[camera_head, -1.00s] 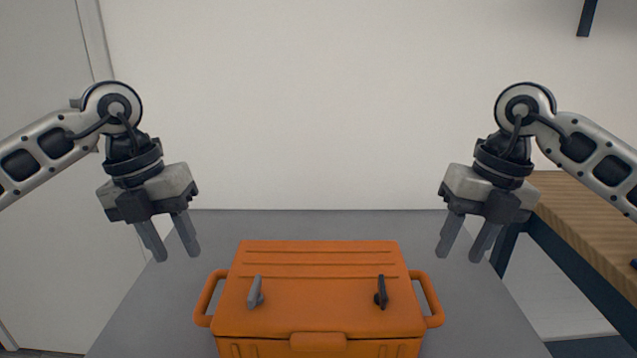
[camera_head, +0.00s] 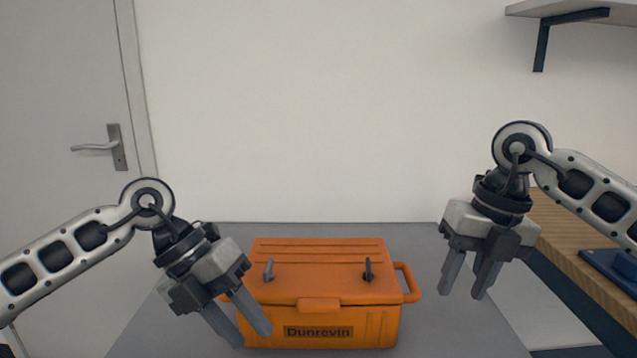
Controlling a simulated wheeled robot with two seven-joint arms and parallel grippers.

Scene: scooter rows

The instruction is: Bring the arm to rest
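My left gripper (camera_head: 246,328) is open and empty, tilted downward in front of the left end of an orange lidded box (camera_head: 345,273). It hides part of the box's left side and left handle. My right gripper (camera_head: 463,285) is open and empty, pointing down to the right of the box, clear of it in the picture. The box is closed and stands on a grey surface (camera_head: 430,245). A grey latch (camera_head: 268,270) and a dark latch (camera_head: 367,269) stick up on its lid. Its front carries the word "Dunrevin".
A wooden bench (camera_head: 556,222) with a blue object (camera_head: 612,268) on it stands at the right, under my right arm. A wall shelf (camera_head: 575,14) is at the upper right. A door with a handle (camera_head: 117,148) is at the left. Grey surface is bare right of the box.

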